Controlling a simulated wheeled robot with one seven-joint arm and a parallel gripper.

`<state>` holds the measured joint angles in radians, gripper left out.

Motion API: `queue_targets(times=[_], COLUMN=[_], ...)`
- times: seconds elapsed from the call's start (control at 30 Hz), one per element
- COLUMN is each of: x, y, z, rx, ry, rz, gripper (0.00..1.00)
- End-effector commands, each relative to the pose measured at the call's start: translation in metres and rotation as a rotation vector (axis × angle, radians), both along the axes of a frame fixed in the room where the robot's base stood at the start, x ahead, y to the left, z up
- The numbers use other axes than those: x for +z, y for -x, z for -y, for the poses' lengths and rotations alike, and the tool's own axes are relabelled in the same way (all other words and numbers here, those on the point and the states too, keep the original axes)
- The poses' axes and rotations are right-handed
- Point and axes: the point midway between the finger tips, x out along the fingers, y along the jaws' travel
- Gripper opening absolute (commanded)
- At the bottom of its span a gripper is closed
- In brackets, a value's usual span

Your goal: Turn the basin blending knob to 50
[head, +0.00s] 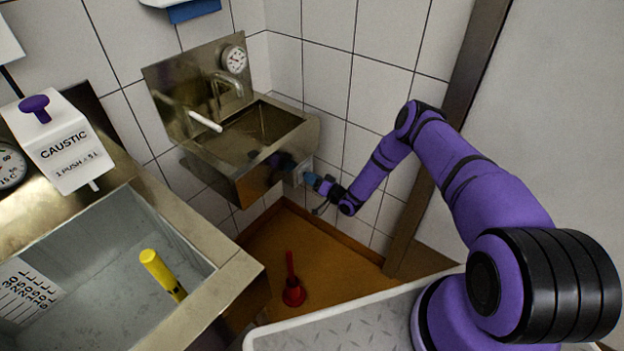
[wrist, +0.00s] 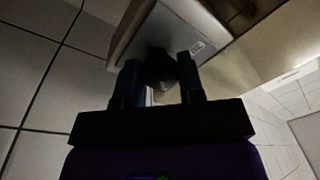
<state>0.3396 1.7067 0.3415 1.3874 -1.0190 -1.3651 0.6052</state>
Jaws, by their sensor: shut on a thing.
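The wall basin (head: 247,140) is a metal sink at the back, with a tap and a round dial gauge (head: 234,59) on its backsplash. A pale control box (head: 301,169) sits at the basin's right side. In the wrist view, the dark round knob (wrist: 161,68) stands out from the box's face (wrist: 187,29), between my two fingers. My gripper (head: 313,180) is shut on this knob; it also shows in the wrist view (wrist: 160,76). The knob is in deep shadow, so its pointer and setting cannot be read. In the head view the fingers hide it.
A larger metal sink (head: 225,296) stands at the front left, with a yellow-handled tool (head: 160,272) in it and a caustic dispenser (head: 66,143) above. Tiled wall and a dark post (head: 440,130) lie close to my arm.

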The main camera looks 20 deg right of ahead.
Motion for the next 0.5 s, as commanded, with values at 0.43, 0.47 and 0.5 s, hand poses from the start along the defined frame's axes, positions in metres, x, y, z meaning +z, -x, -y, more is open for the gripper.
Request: queue_targets(times=[0.43, 0.47, 0.5], x=[-0.0013, -0.0013, -0.0013], y=[0.0018, 0.0018, 0.0018], z=[-0.0002, -0.0002, -0.0002], rx=[0.002, 0.002, 0.002], ry=[-0.045, -0.045, -0.045], rz=[-0.036, -0.036, -0.036], gripper=[0.12, 0.12, 0.12])
